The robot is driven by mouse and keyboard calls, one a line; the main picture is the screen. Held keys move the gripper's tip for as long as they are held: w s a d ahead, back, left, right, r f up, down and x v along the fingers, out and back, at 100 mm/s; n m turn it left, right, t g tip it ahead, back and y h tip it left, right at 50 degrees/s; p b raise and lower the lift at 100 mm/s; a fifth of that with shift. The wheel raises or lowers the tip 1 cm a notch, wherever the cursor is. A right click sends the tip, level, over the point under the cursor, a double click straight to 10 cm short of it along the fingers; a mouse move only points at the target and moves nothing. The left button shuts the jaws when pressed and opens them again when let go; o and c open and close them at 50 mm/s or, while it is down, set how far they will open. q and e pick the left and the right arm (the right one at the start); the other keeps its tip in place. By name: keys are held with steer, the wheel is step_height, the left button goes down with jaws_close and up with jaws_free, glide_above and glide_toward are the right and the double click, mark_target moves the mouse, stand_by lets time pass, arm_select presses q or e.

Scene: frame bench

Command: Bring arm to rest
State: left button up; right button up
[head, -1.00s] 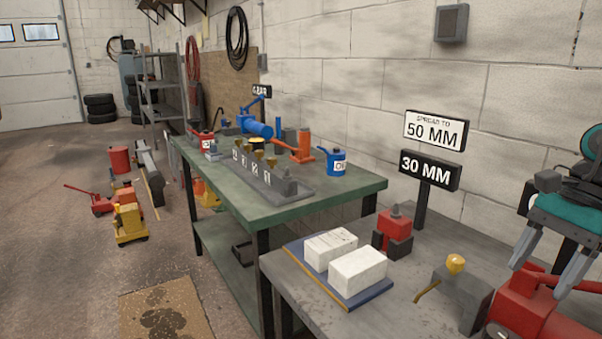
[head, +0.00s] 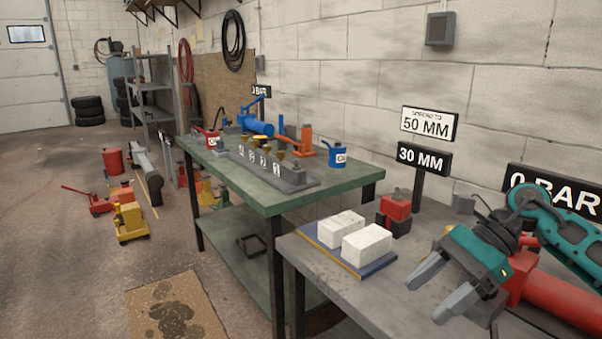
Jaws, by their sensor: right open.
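My right arm (head: 562,228) is teal and comes in from the right edge. My right gripper (head: 447,296) is open and empty, its two grey fingers pointing down and left above the grey bench (head: 345,297). It is in front of a red cylinder (head: 560,297) at the lower right and partly covers it. My left gripper is not in view.
Two white blocks (head: 367,244) sit on a blue board left of the gripper. A red block device (head: 394,212) stands behind them. Signs reading 50 MM (head: 428,123) and 30 MM (head: 424,159) stand at the back. A green table (head: 300,198) holds several tools.

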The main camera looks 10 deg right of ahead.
steer(key=a+m+t+y, duration=0.9)
steer(key=a+m, duration=0.6)
steer(key=m, duration=0.2)
steer(key=s+d+f+m+t+h, duration=0.1)
steer(key=s+f+m+h, duration=0.35)
steer(key=f+m, duration=0.55)
steer(key=s+d+f+m+h, duration=0.1)
steer(key=s+f+m+h, duration=0.4)
steer(key=m, duration=0.9)
steer(key=s+d+f+m+t+h, duration=0.1)
steer(key=s+f+m+h, duration=0.2)
steer(key=f+m+h, duration=0.55)
arm_select(q)
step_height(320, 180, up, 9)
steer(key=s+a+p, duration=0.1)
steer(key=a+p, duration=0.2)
steer(key=p, duration=1)
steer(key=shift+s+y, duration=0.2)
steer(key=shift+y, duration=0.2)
arm_select(e)
steer(key=d+r+m+y, duration=0.1)
steer(key=d+r+m, duration=0.2)
steer(key=r, duration=0.5)
steer(key=shift+s+d+r, duration=0.2)
steer(key=shift+s+d, duration=0.05)
